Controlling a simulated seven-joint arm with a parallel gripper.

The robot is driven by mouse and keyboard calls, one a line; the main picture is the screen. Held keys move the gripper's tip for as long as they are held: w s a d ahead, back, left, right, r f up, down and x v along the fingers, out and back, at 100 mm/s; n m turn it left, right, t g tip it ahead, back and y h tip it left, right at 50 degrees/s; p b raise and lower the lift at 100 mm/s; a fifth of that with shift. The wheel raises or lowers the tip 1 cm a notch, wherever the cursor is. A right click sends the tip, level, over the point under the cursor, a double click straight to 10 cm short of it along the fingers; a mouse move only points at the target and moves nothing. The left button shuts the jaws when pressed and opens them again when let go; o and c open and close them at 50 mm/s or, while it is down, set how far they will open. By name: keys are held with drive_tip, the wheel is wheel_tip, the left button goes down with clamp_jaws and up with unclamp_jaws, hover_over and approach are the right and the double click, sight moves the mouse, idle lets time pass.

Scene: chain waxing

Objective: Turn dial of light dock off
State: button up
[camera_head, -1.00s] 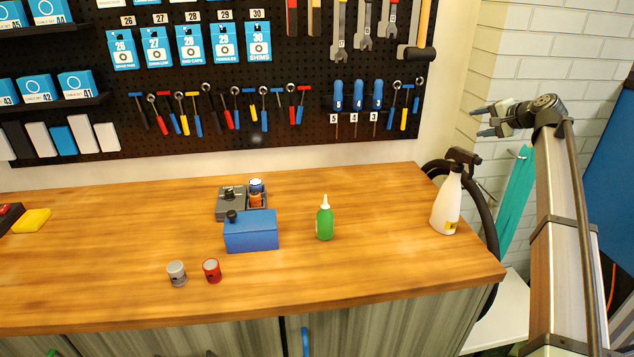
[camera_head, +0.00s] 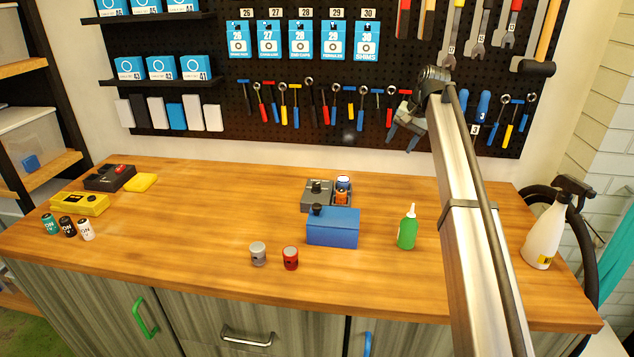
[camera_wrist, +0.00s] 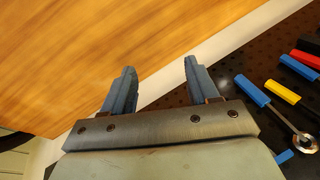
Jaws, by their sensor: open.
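A grey dock (camera_head: 308,207) with a black knob (camera_head: 317,187) on top stands near the middle of the wooden workbench. It holds an orange and a blue-capped cylinder on its right side. A blue box (camera_head: 333,232) with a black knob (camera_head: 318,209) stands in front and hides part of the dock. I cannot tell for certain which of the two is the light dock. My gripper (camera_head: 400,132) is above the back of the bench, right of both, in front of the pegboard. In the wrist view my gripper (camera_wrist: 159,66) is open and empty.
A green bottle (camera_head: 407,230) stands right of the blue box. A grey can (camera_head: 258,254) and a red can (camera_head: 290,258) stand in front. A white spray bottle (camera_head: 543,235) is at the right end.

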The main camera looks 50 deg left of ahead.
sight(316, 184)
drive_tip(key=s+a+n+h, duration=0.2)
drive_tip(key=s+a, duration=0.5)
drive_tip(key=s, duration=0.3)
drive_tip(key=s+a+n+h, duration=0.1)
drive_tip(key=s+a+h, duration=0.1)
drive_tip(key=s+a, duration=0.65)
drive_tip(key=f, duration=0.4)
drive_tip(key=s+d+f, duration=0.1)
drive_tip(key=f, duration=0.4)
drive_tip(key=s+d+f, duration=0.1)
drive_tip(key=f, duration=0.3)
drive_tip(key=shift+s+f, duration=0.15)
drive_tip(key=shift+s, duration=0.1)
drive_tip(key=shift+c, duration=0.4)
drive_tip(key=c, duration=1)
drive_tip(key=shift+o, duration=0.2)
